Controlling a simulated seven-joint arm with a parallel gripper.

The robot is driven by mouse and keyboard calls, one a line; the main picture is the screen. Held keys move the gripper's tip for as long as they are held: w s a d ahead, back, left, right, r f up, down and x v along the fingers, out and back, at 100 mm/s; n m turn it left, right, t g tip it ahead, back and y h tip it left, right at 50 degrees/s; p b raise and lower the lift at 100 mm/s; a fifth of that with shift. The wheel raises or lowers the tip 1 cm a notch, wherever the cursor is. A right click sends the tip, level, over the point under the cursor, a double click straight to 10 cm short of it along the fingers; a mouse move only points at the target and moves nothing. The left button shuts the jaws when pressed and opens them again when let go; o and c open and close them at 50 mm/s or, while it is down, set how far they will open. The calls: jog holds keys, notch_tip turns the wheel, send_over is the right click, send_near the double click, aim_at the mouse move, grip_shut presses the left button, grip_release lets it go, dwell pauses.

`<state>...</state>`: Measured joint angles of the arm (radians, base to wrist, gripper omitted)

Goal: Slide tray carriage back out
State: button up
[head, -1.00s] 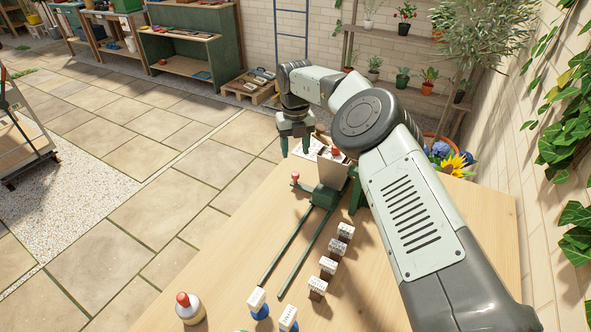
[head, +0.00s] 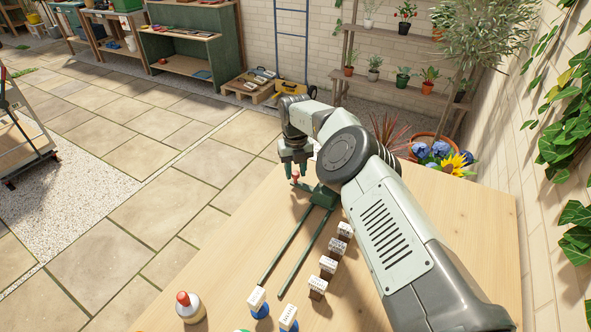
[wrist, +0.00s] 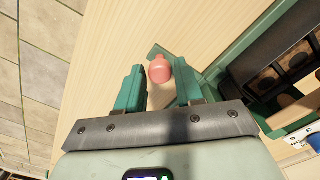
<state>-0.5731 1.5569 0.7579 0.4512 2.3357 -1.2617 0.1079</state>
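The green tray carriage (head: 324,197) sits at the far end of its two parallel green rails (head: 293,248). A red round knob (head: 295,175) stands at the carriage's left side and shows as a pinkish knob in the wrist view (wrist: 159,69). My gripper (head: 294,168) points down at the knob. In the wrist view, my gripper's green fingers (wrist: 160,76) are apart, one on each side of the knob, with gaps showing. At right there, a dark tray with compartments (wrist: 288,62) sits beside a green frame. My arm hides part of the carriage in the head view.
Several small labelled blocks (head: 328,265) stand right of the rails.

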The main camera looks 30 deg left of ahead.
grip_shut()
jog(key=shift+s, duration=0.15)
jog(key=s, duration=2.7)
jog(key=shift+o, duration=1.9)
grip_release()
notch_tip(320, 180, up, 11)
jog(key=shift+f, duration=0.1)
